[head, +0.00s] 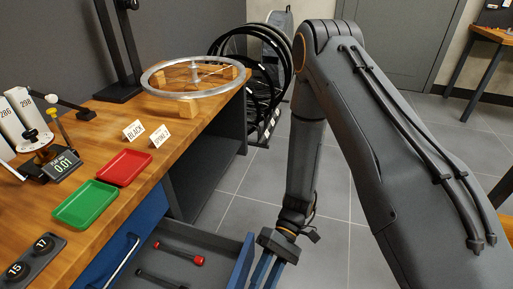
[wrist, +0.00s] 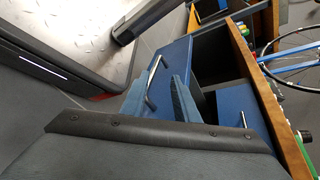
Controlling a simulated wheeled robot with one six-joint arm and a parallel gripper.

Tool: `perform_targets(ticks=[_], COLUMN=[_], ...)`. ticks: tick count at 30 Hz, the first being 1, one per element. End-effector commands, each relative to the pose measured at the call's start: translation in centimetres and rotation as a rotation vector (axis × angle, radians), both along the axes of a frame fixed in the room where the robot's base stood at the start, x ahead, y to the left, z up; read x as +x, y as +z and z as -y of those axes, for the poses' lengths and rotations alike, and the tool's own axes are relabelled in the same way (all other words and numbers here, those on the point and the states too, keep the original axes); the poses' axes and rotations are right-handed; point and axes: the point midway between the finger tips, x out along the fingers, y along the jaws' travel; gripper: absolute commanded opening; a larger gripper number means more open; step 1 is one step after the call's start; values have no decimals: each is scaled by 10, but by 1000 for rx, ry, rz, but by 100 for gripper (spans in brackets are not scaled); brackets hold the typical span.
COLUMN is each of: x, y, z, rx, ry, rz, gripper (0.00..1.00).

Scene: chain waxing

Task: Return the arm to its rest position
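My arm (head: 375,150) reaches in from the right in the head view, bent at the elbow, with its forearm hanging down. My gripper (head: 266,276) points downward at the lower middle, just right of the open drawer (head: 241,262). Its two blue fingers are apart with nothing visible between them; the tips run near the lower picture edge. In the wrist view my gripper (wrist: 160,88) also shows its fingers apart, with a blue cabinet front and a metal handle (wrist: 153,80) beyond them. I cannot tell how close the fingers are to that front.
A red-ended tool (head: 180,253) and a dark tool (head: 160,281) lie in the drawer. The wooden bench (head: 110,112) holds a red tray (head: 124,168), a green tray (head: 85,204) and a wheel rim (head: 195,92). Grey floor (head: 335,225) is clear around the forearm.

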Motion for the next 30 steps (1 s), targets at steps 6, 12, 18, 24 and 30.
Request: perform_targets(ticks=[6,12,18,24,30], x=[16,25,30,33,31], y=[49,91,132,172,210], z=[-3,-5,-8,-12,-17], rx=[-143,-264,-359,-424,-453], ry=[113,178,210,204,167], rz=[147,303,475,663,847], gripper=[28,28,28,28,28])
